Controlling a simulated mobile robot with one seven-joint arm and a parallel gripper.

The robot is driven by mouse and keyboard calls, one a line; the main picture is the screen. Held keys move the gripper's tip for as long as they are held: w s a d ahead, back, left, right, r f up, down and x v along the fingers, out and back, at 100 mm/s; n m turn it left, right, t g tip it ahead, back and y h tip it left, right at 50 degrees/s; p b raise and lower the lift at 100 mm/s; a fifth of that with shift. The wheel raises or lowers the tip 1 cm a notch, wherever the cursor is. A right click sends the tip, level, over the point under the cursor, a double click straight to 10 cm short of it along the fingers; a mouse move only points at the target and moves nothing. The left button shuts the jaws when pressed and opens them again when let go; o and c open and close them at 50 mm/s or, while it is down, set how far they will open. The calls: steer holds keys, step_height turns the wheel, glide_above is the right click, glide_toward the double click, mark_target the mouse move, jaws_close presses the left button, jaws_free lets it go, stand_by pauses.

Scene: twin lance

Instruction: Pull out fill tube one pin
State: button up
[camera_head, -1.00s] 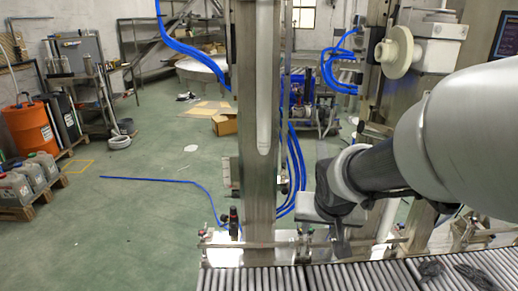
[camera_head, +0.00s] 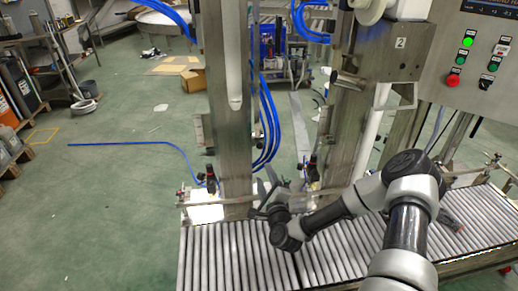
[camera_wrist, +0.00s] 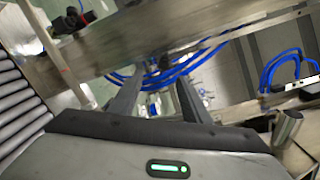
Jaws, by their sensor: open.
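The left steel column (camera_head: 226,130) carries a white fill tube (camera_head: 234,60). The right column bears a plate marked 2 (camera_head: 401,43). I cannot clearly make out the pin of fill tube one in either view. My gripper (camera_head: 268,190) is low at the foot of the left column, just above the conveyor's far edge. In the wrist view my gripper (camera_wrist: 160,76) is open, with nothing seen between its fingers. A steel beam (camera_wrist: 130,42) runs across beyond the fingertips, and a short metal cylinder (camera_wrist: 287,126) shows at the right.
A roller conveyor (camera_head: 215,262) lies beneath my arm, with rails along its far side. Blue hoses (camera_head: 268,130) hang behind the left column. A control panel (camera_head: 482,52) stands at the right. The green floor (camera_head: 110,200) at the left is mostly clear.

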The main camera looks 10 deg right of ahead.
steer(key=m, duration=0.1)
steer(key=h+b, duration=0.1)
steer(key=b, duration=0.1)
glide_toward(260, 147)
steer(key=shift+m, duration=0.4)
steer(key=w, duration=0.9)
steer(key=shift+a+f, duration=0.1)
steer(key=shift+c, duration=0.4)
